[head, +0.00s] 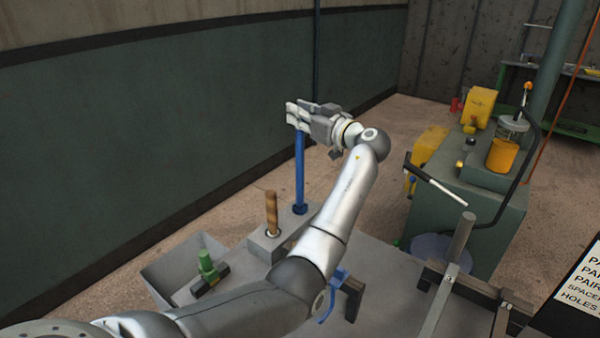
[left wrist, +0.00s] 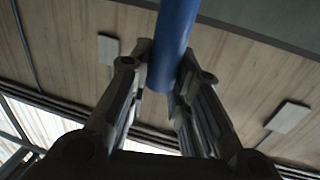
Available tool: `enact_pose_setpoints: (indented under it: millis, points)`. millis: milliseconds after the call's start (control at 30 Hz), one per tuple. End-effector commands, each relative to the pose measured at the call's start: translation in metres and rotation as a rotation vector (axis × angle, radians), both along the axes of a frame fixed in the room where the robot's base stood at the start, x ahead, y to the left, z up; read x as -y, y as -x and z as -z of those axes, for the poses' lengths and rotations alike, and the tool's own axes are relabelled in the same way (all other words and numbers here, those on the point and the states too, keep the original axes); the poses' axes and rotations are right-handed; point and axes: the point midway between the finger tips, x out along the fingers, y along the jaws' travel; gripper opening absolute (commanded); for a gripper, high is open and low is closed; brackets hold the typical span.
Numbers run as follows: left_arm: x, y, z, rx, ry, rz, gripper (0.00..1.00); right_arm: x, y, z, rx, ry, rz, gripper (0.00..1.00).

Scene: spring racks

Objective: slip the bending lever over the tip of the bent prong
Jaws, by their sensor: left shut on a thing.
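The bending lever, a long blue bar (head: 299,170), hangs upright from my left gripper (head: 293,116). The gripper is shut on its upper end. In the left wrist view the blue bar (left wrist: 174,45) runs between the two fingers (left wrist: 162,82). Its thicker dark blue lower end (head: 300,208) appears at the bench's far edge; I cannot tell whether it touches. A curved blue piece (head: 338,278), possibly the bent prong, shows beside my left forearm, partly hidden. The lever's lower end is apart from it in the picture. My right gripper is not in view.
A wooden handle (head: 271,210) stands in a grey block beside the lever. A grey bin (head: 168,283) holds a green-handled hammer (head: 207,265). A dark metal frame (head: 480,287) stands at the right. A green machine (head: 435,215) is behind the bench.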

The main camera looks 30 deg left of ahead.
Motion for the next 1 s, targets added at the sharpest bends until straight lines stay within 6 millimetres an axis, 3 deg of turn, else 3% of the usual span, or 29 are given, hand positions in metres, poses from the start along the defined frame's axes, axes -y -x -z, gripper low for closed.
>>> enact_pose_setpoints:
  millis: [467,1000]
  points:
    - [0.000,0.000,-0.010,0.005,-0.003,0.000,0.00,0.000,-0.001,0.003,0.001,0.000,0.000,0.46]
    - [0.000,0.000,-0.062,0.006,-0.003,0.000,0.00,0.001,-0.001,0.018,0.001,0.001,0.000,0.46]
